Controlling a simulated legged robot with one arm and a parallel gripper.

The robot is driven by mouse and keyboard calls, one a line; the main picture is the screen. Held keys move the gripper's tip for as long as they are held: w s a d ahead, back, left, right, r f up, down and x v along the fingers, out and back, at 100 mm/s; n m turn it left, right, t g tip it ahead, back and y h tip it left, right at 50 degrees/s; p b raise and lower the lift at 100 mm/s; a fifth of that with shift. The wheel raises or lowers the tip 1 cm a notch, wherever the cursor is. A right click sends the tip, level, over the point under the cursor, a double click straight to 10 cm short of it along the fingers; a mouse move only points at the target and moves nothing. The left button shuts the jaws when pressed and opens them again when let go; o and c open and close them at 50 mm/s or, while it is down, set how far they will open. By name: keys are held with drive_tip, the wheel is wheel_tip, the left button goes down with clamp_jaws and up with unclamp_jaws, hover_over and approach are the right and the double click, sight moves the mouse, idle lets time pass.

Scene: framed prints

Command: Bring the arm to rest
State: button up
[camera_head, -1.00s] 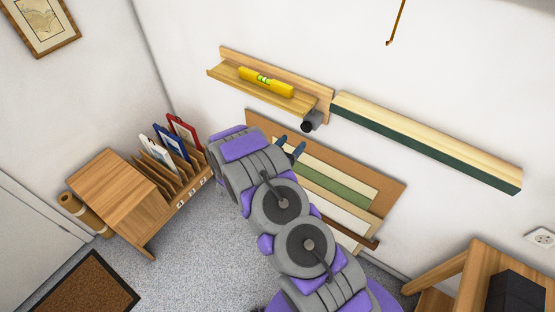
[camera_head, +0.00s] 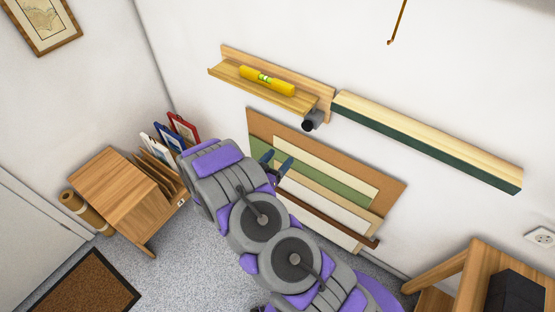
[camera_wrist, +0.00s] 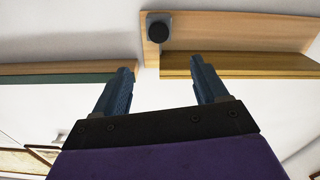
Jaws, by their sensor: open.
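My gripper (camera_head: 276,163) is at the end of my purple and grey arm, in front of the large framed boards leaning on the wall. In the wrist view my gripper (camera_wrist: 165,85) shows two dark blue fingers spread apart with nothing between them. Beyond the fingers are the undersides of the wooden shelf (camera_wrist: 240,65) and the green-faced ledge (camera_wrist: 65,77), both apart from the fingers.
A yellow level (camera_head: 267,81) lies on the wall shelf (camera_head: 225,71). A green-edged ledge (camera_head: 430,145) runs to its right. A wooden rack (camera_head: 110,185) with small framed prints (camera_head: 170,138) stands left of my arm. Leaning boards (camera_head: 350,180) are close behind my gripper.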

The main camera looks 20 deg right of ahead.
idle(0.8)
drive_tip(key=w+a+r+g+y+b, duration=0.1)
drive_tip(key=w+a+r+y, duration=0.15)
drive_tip(key=a+y, duration=0.3)
drive_tip(key=w+a+r+y+b, duration=0.1)
drive_tip(key=w+a+y, duration=0.3)
drive_tip(key=a+y, duration=0.15)
drive_tip(key=s+a+r+n+g+y+b, duration=0.1)
drive_tip(key=s+a+r+n+g+y, duration=0.45)
drive_tip(key=s+r, duration=0.65)
drive_tip(key=s+d+r+n+g, duration=0.1)
drive_tip(key=s+d, duration=0.3)
drive_tip(key=s, duration=0.7)
drive_tip(key=s+d+r+n+g+h+b, duration=0.1)
drive_tip(key=s+d+r+g, duration=0.1)
drive_tip(key=s, duration=0.9)
drive_tip(key=s+d+r+n+g+h+b, duration=0.1)
drive_tip(key=s+d+g, duration=0.2)
drive_tip(key=s+d, duration=0.3)
drive_tip(key=s, duration=0.5)
drive_tip(key=shift+s+r, duration=0.2)
